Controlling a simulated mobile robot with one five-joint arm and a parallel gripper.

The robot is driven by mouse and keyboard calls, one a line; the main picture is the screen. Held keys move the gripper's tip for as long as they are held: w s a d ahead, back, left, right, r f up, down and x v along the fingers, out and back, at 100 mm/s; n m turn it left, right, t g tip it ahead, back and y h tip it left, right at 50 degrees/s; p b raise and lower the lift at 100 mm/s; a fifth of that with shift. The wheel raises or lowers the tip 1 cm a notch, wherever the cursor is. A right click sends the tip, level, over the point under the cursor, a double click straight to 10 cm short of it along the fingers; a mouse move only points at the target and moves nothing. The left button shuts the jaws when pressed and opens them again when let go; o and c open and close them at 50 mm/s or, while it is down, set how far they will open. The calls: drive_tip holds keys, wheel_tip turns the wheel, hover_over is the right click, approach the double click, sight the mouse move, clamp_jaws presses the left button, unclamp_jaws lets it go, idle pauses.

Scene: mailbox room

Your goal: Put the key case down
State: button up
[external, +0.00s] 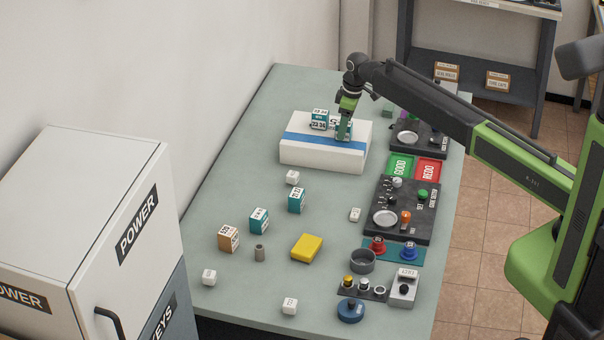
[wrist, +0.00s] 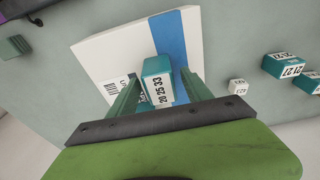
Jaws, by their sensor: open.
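A teal key case with a white number label (wrist: 158,78) sits on the white box with a blue stripe (external: 318,158), close to the stripe. My gripper (external: 343,136) is over the right part of the box top. In the wrist view its fingers are apart, one on each side of this case; I cannot tell whether they touch it. In the external view the fingers mostly hide that case. A second teal case (external: 319,119) stands on the box just left of my gripper. In the wrist view its white label (wrist: 117,88) shows partly behind the left finger.
Green GOOD (external: 399,167) and red REDO (external: 428,171) pads lie right of the box, between dark panels with dials. Nearer are more cases (external: 259,220), a yellow block (external: 306,247), white cubes and a grey ring (external: 362,260). The table's left middle is clear.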

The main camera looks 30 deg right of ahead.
sight(348, 125)
wheel_tip(348, 125, up, 11)
drive_tip(key=s+d+p, duration=0.1)
drive_tip(key=p, duration=0.9)
drive_tip(key=s+d+m, duration=0.3)
drive_tip(key=s+d, duration=0.2)
drive_tip(key=s, duration=0.6)
drive_tip(key=s+d+m, duration=0.3)
drive_tip(key=s+d, duration=0.3)
drive_tip(key=s, duration=0.6)
drive_tip(key=s+d+m+g+h, duration=0.1)
drive_tip(key=s+d+m, duration=0.2)
drive_tip(key=s+d, duration=0.3)
drive_tip(key=s, duration=0.5)
drive_tip(key=shift+s+d+f+b, duration=0.15)
drive_tip(key=shift+s+f+b, duration=0.2)
drive_tip(key=shift+s, duration=0.05)
wheel_tip(348, 125, down, 5)
drive_tip(key=b, duration=0.5)
drive_tip(key=shift+f, duration=0.15)
